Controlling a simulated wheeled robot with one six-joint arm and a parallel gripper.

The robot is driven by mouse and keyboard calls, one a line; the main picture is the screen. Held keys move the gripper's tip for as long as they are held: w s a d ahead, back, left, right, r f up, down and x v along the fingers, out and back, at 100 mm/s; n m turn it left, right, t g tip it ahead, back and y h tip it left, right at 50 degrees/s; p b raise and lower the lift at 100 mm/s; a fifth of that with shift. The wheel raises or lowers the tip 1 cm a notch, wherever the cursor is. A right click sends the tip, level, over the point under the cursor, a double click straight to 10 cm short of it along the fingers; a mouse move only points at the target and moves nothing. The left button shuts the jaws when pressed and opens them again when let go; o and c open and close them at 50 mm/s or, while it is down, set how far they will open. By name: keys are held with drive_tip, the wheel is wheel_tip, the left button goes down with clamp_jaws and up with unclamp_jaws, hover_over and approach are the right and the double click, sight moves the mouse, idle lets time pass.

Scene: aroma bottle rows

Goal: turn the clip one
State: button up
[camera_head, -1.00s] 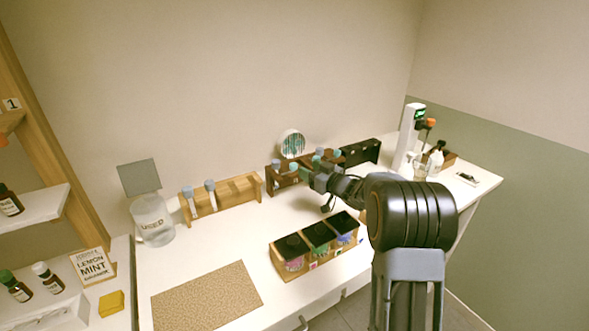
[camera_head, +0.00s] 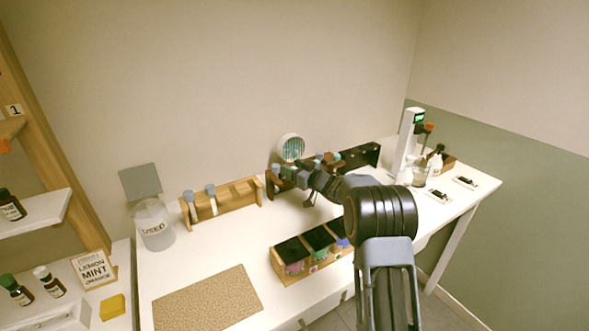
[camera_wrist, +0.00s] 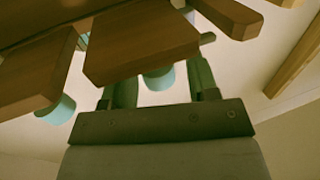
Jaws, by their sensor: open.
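My gripper (camera_head: 292,173) is at the dark wooden rack (camera_head: 272,186) near the back wall. In the wrist view its two green fingers (camera_wrist: 163,88) are open, with a teal-capped tube (camera_wrist: 158,79) showing between them. The frames do not show clearly whether they touch it. The dark rack (camera_wrist: 140,45) fills the upper left there, and another teal cap (camera_wrist: 57,110) hangs at the left. No part is plainly marked as a clip. Two small white plates with black pieces, a nearer one (camera_head: 438,196) and a farther one (camera_head: 465,183), lie at the right of the table.
A light wooden rack (camera_head: 232,196) with blue-capped tubes stands left of the gripper. A USED jar (camera_head: 154,230), a cork mat (camera_head: 208,300) and a white stand (camera_head: 407,145) are farther out. The table's middle is clear.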

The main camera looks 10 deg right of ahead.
drive_tip(key=shift+c, duration=0.5)
drive_tip(key=c, duration=0.8)
drive_tip(key=shift+d, duration=0.15)
drive_tip(key=shift+b, duration=0.3)
